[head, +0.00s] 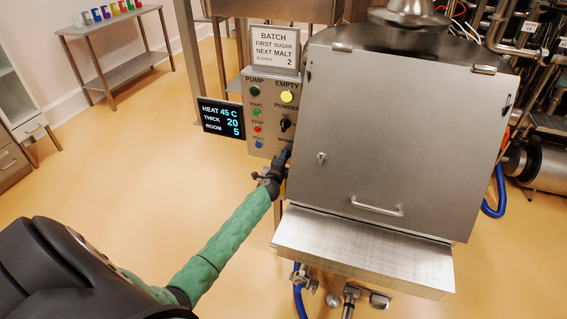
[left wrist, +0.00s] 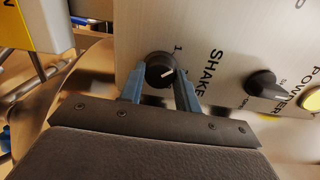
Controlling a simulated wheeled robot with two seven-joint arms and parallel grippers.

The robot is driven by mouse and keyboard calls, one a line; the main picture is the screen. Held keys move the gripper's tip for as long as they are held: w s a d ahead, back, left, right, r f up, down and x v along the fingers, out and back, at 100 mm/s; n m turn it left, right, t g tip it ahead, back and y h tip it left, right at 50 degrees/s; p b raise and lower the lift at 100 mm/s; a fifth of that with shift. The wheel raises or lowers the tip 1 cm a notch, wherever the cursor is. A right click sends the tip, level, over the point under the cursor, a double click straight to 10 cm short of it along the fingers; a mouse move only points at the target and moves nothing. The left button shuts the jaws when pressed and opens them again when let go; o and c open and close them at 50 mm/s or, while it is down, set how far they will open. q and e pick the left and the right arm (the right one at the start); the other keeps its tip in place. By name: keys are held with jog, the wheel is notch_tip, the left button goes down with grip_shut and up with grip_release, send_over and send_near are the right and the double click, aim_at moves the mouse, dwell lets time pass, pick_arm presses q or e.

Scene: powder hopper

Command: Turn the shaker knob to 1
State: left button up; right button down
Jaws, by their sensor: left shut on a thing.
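The shaker knob (left wrist: 159,71) is a round black knob with a white pointer line, low on the metal control panel (head: 263,92). A printed 1 is just above and right of it in the left wrist view; the pointer line slants right and slightly up, not clearly at the 1. My left gripper (left wrist: 160,86) has its blue fingers on both sides of the knob, shut on it. In the head view the left gripper (head: 284,160) reaches the panel's lower right corner and mostly hides the knob. My right gripper is not in view.
The black powder knob (head: 285,125) and yellow empty button (head: 287,97) sit above the shaker knob. The steel hopper cabinet (head: 400,140) stands close on the right. Open floor lies left.

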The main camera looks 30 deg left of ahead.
pick_arm(q)
jog(key=shift+n, duration=1.6)
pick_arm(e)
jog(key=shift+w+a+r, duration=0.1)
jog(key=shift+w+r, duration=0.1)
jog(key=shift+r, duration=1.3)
pick_arm(q)
jog(key=o, duration=1)
jog(key=shift+a, duration=0.1)
jog(key=shift+c, duration=0.2)
jog(key=shift+s+b, duration=0.15)
jog(key=shift+b, duration=0.15)
jog(key=b+v, duration=0.1)
jog(key=v, duration=0.6)
jog(key=shift+s, duration=0.25)
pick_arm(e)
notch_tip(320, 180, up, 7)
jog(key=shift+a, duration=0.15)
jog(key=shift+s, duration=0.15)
